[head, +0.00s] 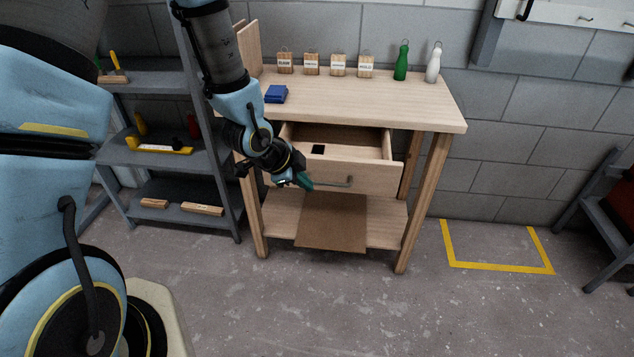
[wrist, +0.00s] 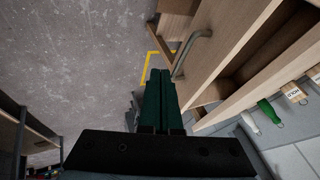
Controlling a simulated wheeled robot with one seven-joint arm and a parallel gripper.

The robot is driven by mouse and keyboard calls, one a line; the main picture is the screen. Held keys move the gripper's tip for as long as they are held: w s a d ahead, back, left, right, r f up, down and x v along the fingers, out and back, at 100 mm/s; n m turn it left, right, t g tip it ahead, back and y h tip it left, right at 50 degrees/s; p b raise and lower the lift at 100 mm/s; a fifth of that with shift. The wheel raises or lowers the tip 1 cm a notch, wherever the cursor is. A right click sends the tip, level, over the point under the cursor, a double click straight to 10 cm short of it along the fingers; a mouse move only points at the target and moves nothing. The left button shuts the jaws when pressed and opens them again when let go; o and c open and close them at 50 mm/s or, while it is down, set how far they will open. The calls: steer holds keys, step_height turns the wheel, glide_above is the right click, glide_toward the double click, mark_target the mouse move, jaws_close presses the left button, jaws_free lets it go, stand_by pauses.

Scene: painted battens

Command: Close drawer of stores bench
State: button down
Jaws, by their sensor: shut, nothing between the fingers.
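The wooden stores bench (head: 420,115) stands against the block wall in the head view. Its drawer (head: 372,179) is pulled out, and the open inside shows with a small black item (head: 318,150) in it. The drawer front has a grey bar handle (head: 338,183), which also shows in the wrist view (wrist: 190,52). My gripper (head: 305,181) is in front of the drawer front, just left of the handle. Its green fingers (wrist: 161,78) are together and empty in the wrist view. I cannot tell whether they touch the drawer front.
On the bench top stand several labelled wooden blocks (head: 338,64), a blue item (head: 276,93), a green bottle (head: 401,61) and a white bottle (head: 433,63). A brown board (head: 332,222) lies on the lower shelf. A grey rack (head: 215,150) stands left. Floor in front is clear.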

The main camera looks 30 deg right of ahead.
mark_target(317, 182)
steer(key=shift+w+d+f+p, duration=0.6)
steer(key=shift+d+f, duration=0.3)
steer(key=shift+w+d+f+p, duration=0.55)
steer(key=shift+w+d+f, duration=0.1)
steer(key=shift+d+f, duration=0.3)
steer(key=shift+w+d+f+p, duration=0.6)
steer(key=shift+d+f, duration=0.25)
steer(key=shift+d, duration=0.05)
